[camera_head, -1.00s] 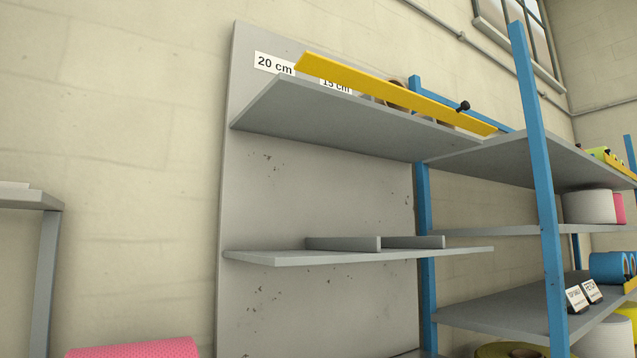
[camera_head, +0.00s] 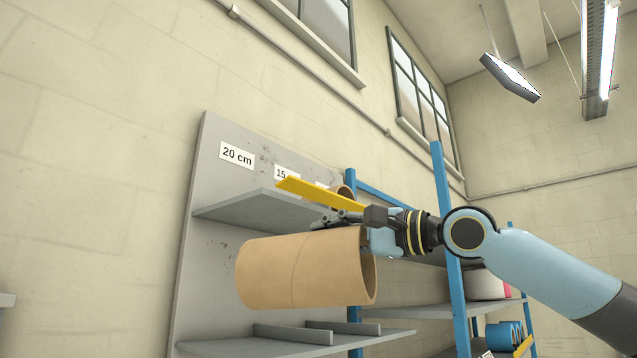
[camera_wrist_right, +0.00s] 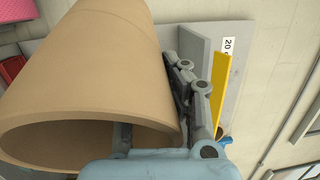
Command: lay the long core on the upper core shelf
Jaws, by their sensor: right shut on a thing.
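The long core (camera_head: 298,270) is a wide brown cardboard tube. In the head view it lies roughly level, just in front of and below the upper core shelf (camera_head: 245,210). My right gripper (camera_head: 348,228) is shut on the wall at its right, open end. In the right wrist view one finger runs along the outside of the core (camera_wrist_right: 85,60); the other goes inside the bore, its tip hidden. The grey upper shelf carries a yellow front bar (camera_head: 318,193) and stands under a "20 cm" label (camera_head: 237,155). My left gripper is not in view.
A lower grey shelf (camera_head: 215,346) with low upright strips lies below the core. A smaller brown roll (camera_head: 343,191) sits behind the yellow bar. A blue rack post (camera_head: 450,250) stands close behind my right arm.

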